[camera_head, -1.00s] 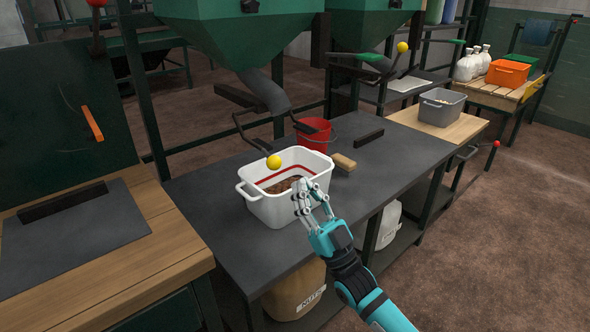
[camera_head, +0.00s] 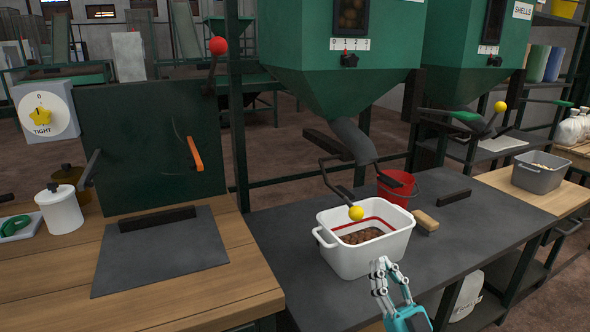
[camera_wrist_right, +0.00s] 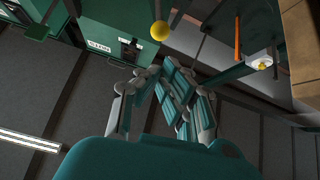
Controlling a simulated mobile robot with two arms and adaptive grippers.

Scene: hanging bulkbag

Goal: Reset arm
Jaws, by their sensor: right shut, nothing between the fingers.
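My right gripper (camera_head: 385,272) is in the lower right of the head view, in front of the near right side of a white bin (camera_head: 350,262). Its fingers are closed together and hold nothing. In the right wrist view the gripper (camera_wrist_right: 178,78) points up at the ceiling and the green machinery, with its fingers together. The white bin stands on the dark table and has brown contents inside. My left gripper is not in view.
A green hopper (camera_head: 345,70) with a spout and a yellow-knobbed lever (camera_head: 356,213) hangs over the bin. A wooden bench (camera_head: 190,299) with a green panel (camera_head: 150,140) stands left.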

